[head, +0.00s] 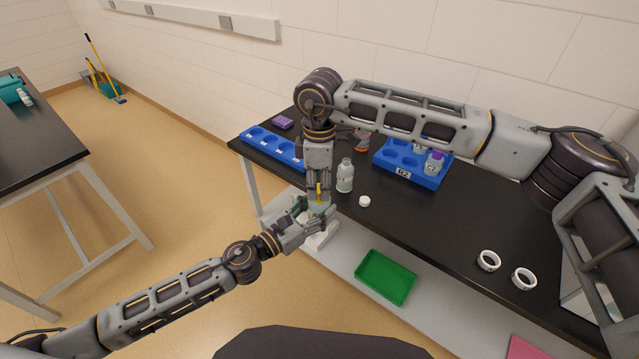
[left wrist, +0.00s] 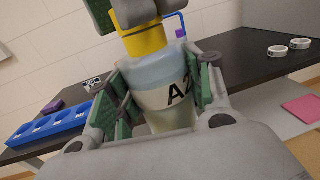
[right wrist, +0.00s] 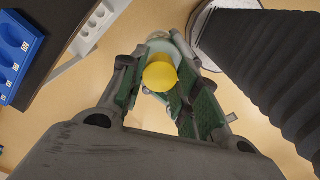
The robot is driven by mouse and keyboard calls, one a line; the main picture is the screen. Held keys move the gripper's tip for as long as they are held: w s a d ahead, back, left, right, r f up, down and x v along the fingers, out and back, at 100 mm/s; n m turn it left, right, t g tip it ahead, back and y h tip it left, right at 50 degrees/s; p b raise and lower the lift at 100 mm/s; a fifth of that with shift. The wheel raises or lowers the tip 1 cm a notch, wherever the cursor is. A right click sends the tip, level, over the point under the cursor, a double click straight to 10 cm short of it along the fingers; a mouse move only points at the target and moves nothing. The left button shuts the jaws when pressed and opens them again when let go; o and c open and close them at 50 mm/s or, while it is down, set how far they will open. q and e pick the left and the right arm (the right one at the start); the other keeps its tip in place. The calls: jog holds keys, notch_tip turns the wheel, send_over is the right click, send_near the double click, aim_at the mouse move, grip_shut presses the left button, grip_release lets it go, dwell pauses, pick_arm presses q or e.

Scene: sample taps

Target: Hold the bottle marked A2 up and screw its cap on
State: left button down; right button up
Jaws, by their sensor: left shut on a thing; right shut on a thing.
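The bottle marked A2 (left wrist: 166,83) is clear with pale contents and a white label; only part of the marking shows in the left wrist view. My left gripper (head: 309,216) is shut around its body and holds it up in front of the table edge, tilted in the left wrist view. The yellow cap (left wrist: 145,41) is at the bottle's mouth, in line with it; I cannot tell how far it is threaded. My right gripper (right wrist: 156,86) is shut on the yellow cap (right wrist: 159,77) from above. In the head view the grippers hide most of the bottle.
On the black table stand another bottle (head: 345,177), a loose white cap (head: 364,201), a blue rack (head: 262,142), a second blue rack (head: 389,158) holding bottles, and two white rings (head: 488,261). A green tray (head: 385,278) lies on the lower shelf. The table's front middle is clear.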

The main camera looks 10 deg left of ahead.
jog(key=o, duration=0.7)
jog(key=shift+o, duration=0.2)
jog(key=shift+r, duration=0.2)
notch_tip(320, 180, up, 12)
jog(key=shift+f, duration=0.15)
dwell(0.3)
jog(key=shift+a+f, duration=0.1)
dwell(0.5)
